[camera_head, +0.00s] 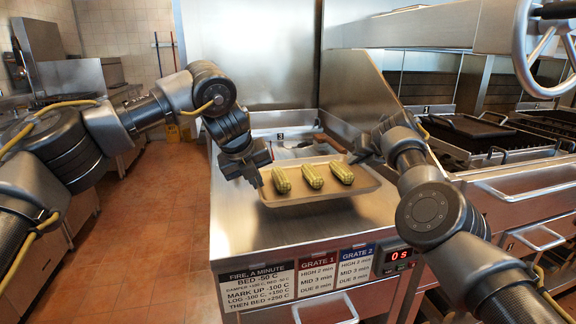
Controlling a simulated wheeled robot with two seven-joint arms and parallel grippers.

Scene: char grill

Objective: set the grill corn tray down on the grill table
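The corn tray (318,194) is a shallow, light-coloured tray with three yellow-green corn cobs in a row: left (281,180), middle (312,175) and right (341,172). It is over the steel grill table (258,228). I cannot tell for sure whether its underside touches the table. My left gripper (260,181) is at the tray's left rim and appears shut on it. My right gripper (362,160) is at the tray's right rim, toward the back, and appears shut on it. The fingertips are small and partly hidden.
Behind the tray, a recessed part of the counter holds utensils (325,140). A steel side panel (352,88) rises at the back right. Black grill grates (480,127) and a handwheel (545,45) are at right. Bare table lies left and in front of the tray.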

